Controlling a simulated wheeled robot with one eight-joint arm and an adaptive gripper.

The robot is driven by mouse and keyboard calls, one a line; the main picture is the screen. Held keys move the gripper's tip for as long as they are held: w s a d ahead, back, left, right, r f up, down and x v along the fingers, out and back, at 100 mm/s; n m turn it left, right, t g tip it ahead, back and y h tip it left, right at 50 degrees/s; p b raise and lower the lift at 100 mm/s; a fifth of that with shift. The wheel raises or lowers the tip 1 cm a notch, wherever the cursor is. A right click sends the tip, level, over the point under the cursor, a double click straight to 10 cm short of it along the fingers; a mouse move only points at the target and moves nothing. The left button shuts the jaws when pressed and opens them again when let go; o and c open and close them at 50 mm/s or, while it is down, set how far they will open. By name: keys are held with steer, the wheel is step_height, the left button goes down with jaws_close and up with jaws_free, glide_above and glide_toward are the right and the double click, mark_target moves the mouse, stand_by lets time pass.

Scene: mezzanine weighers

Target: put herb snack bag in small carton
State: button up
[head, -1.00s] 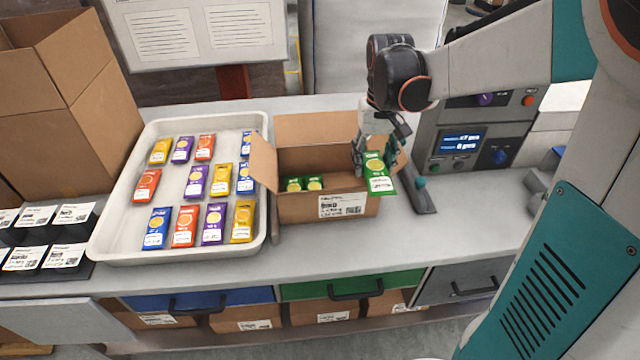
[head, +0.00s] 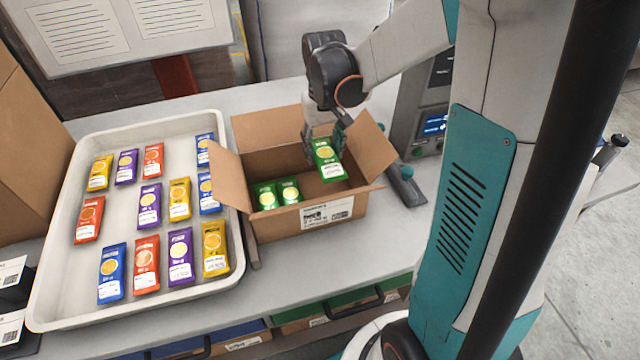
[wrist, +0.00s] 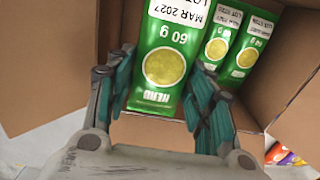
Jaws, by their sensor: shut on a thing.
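My gripper (head: 326,138) is shut on a green herb snack bag (head: 328,162) and holds it over the right part of the open small carton (head: 286,224). In the wrist view the held herb snack bag (wrist: 165,60) lies between the two fingers, its label reading HERB and 60 g. Two more green bags (head: 277,194) stand inside the carton at its left; they also show in the wrist view (wrist: 232,45). The carton's flaps are spread open. The carton floor under the held bag is mostly hidden.
A white tray (head: 50,278) with blue, orange, purple and yellow bags stands left of the carton. A weigher with a display (head: 434,124) stands behind at the right. A grey bar (head: 406,184) lies beside the carton's right flap.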

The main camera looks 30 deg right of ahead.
mark_target(323, 188)
step_height(323, 188, down, 12)
steer(key=b, duration=0.3)
steer(key=shift+r+b, duration=0.2)
steer(key=shift+b, duration=0.15)
steer(key=shift+f, duration=0.15)
steer(key=o, duration=1.1)
steer(key=shift+c, duration=0.2)
step_height(323, 188, up, 12)
steer(key=p, duration=0.4)
steer(key=shift+r, duration=0.2)
